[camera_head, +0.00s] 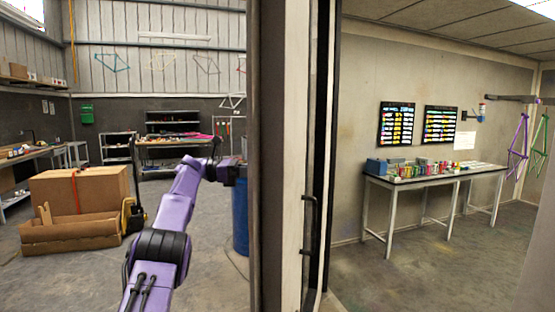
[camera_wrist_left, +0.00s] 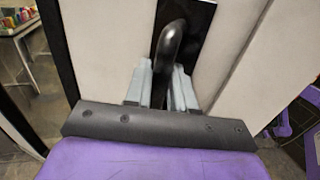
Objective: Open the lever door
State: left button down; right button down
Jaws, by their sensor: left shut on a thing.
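The lever door (camera_head: 283,150) stands nearly edge-on in the middle of the head view, and the booth room shows past its right side. A dark upright pull handle (camera_head: 310,230) is on its right part. In the left wrist view the dark curved lever (camera_wrist_left: 173,42) sits on a black plate (camera_wrist_left: 199,28) on the pale door face (camera_wrist_left: 245,50). My left gripper (camera_wrist_left: 160,82) is shut on the lever, with one grey finger on each side. In the head view my left arm reaches up to the door's left side, and its fingers are hidden there. My right gripper is not in view.
A blue drum (camera_head: 240,215) stands close behind my left wrist. Cardboard boxes (camera_head: 80,190) lie on the floor at left. Beyond the door, a table (camera_head: 430,180) with coloured cans stands against the booth wall. The booth floor in front of it is clear.

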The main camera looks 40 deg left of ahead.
pick_arm(q)
jog(key=shift+a+f+p, duration=0.3)
jog(key=shift+f, duration=0.05)
jog(key=shift+s+a+f, duration=0.1)
jog(key=shift+a+f, duration=0.05)
jog(key=c, duration=1.1)
grip_release()
jog(key=shift+s+a, duration=0.1)
jog(key=shift+a, duration=0.15)
